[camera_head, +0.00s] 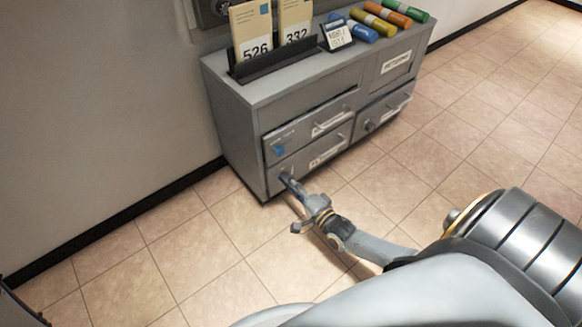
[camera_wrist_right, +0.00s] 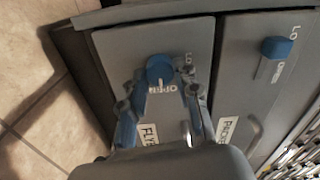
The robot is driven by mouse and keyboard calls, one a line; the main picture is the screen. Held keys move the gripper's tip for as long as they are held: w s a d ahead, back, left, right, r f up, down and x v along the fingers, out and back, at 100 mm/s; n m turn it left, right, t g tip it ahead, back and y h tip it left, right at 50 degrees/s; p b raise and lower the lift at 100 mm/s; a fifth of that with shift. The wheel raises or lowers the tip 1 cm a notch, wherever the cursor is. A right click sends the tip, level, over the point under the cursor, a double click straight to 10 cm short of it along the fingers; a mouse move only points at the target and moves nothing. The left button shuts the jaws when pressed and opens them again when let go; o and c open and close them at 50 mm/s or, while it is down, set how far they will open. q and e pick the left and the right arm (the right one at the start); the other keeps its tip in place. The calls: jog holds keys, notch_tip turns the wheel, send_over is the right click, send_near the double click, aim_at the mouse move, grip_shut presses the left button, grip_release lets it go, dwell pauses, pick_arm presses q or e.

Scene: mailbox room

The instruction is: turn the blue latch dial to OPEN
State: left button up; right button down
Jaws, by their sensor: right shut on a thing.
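The grey cabinet (camera_head: 235,130) has a blue dial (camera_head: 278,149) on its upper left drawer. In the right wrist view, a round blue dial (camera_wrist_right: 159,66) on the drawer labelled "FLYE…" sits between my right gripper's fingertips, with "LO…" and "OPEN" lettering beside it. My right gripper (camera_head: 287,178) reaches the lower left drawer and is shut on this dial, hiding it in the head view. The other blue dial (camera_wrist_right: 277,47), on the "PACKE…" drawer, is free. My left gripper is not in view.
Drawer handles (camera_head: 333,123) stick out in front. Tiled floor (camera_head: 190,250) is clear around the cabinet.

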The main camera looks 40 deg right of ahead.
jog(key=c, duration=1)
grip_release()
jog(key=s, duration=0.8)
jog(key=s+d, duration=0.1)
jog(key=s, duration=0.3)
